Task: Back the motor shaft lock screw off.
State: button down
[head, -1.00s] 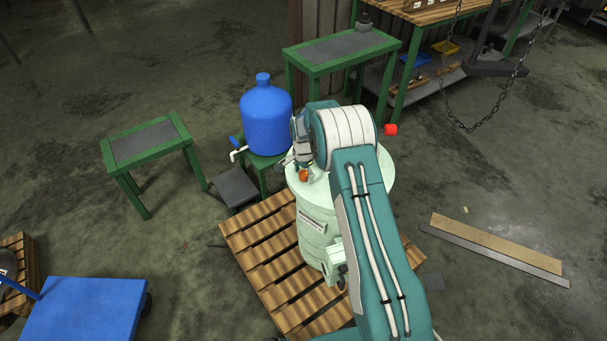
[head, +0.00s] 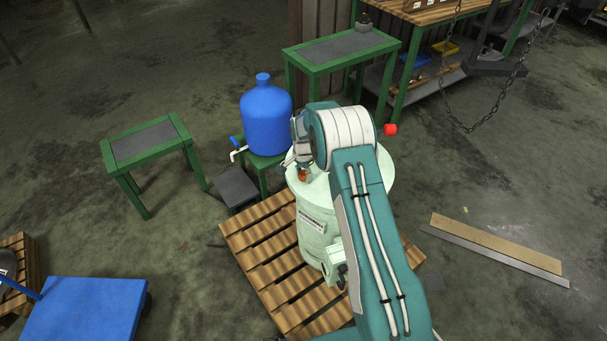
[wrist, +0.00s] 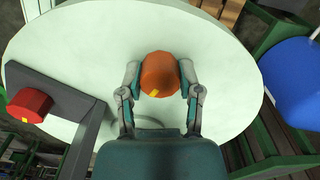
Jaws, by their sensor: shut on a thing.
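In the wrist view, an orange rounded knob (wrist: 157,68) with a small yellow mark sits over the pale green drum lid (wrist: 100,40). My gripper (wrist: 160,78) is shut on this knob, one finger on each side. The knob's underside and whatever it joins are hidden. In the head view, part of the orange knob (head: 303,175) shows on the pale green drum (head: 315,215), below my wrist. A red knob (wrist: 30,105) with a yellow mark sits on a grey bracket (wrist: 60,95) at the left of the wrist view. I cannot tell which knob is the lock screw.
The drum stands on a wooden pallet (head: 262,250). A blue jug (head: 266,120) with a tap stands close by on a green stand. Green tables (head: 145,140) stand to the left and behind. Planks (head: 497,243) lie on the floor at right.

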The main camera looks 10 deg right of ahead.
jog(key=n, duration=1)
jog(key=shift+n, duration=0.3)
jog(key=n, duration=1)
jog(key=shift+w+n, duration=0.1)
jog(key=shift+n, duration=0.2)
jog(key=shift+c, duration=1.3)
grip_release()
